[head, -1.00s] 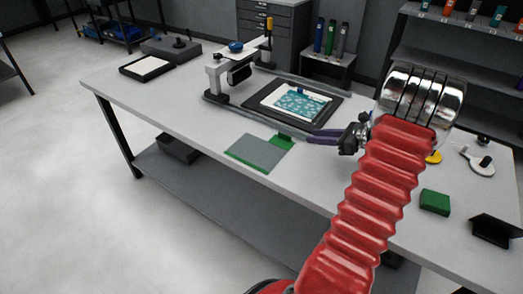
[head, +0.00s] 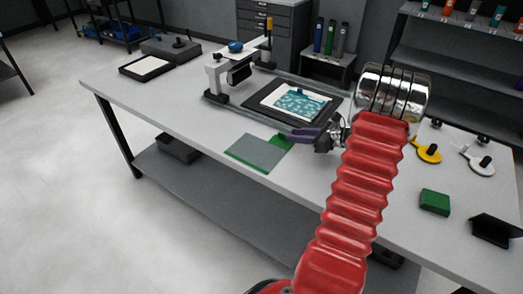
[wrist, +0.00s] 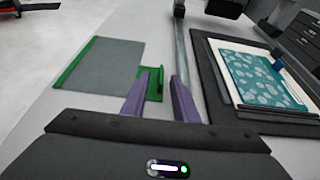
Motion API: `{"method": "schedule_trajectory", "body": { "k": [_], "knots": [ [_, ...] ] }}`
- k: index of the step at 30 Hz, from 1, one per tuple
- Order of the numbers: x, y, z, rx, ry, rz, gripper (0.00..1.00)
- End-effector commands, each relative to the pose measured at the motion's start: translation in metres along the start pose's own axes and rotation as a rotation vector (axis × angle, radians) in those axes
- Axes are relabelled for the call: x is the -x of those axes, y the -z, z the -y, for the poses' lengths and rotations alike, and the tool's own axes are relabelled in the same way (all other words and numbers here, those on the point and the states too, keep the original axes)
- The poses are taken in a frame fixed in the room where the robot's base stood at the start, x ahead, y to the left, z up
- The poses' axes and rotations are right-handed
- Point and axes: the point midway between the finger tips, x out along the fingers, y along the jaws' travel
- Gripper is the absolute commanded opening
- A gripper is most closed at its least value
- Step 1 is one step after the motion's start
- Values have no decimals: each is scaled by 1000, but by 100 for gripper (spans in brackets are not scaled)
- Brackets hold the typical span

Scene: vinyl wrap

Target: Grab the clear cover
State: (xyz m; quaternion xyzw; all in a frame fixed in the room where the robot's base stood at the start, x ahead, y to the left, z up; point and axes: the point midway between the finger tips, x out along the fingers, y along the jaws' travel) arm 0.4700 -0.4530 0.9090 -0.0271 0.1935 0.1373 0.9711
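The clear cover (head: 256,153) appears to be the flat grey see-through sheet lying near the table's front edge. It has a green strip along one edge and a green tab (head: 284,141) at its right corner. In the wrist view the sheet (wrist: 105,65) is at upper left, and the tab with a small raised grip (wrist: 155,85) shows just beyond my fingers. My gripper (head: 296,135) is low over the table beside the tab.
A black frame (head: 331,108) holding a white sheet with a teal patterned print (head: 300,101) lies behind my gripper, beside a rail. A clamp-like stand (head: 217,80) is at back left. A green block (head: 435,202) and yellow disc (head: 429,153) lie at right.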

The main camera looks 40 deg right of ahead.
Motion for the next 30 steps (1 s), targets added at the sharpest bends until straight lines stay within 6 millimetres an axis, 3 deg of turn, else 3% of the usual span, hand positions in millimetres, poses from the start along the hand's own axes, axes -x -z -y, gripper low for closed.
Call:
{"method": "schedule_trajectory", "body": {
  "k": [13,24,30],
  "knots": [
    [-7,-1,0,1,-1,1,27],
    [-50,-2,2,1,-3,0,27],
    [-55,-2,2,1,0,0,27]
  ]
}}
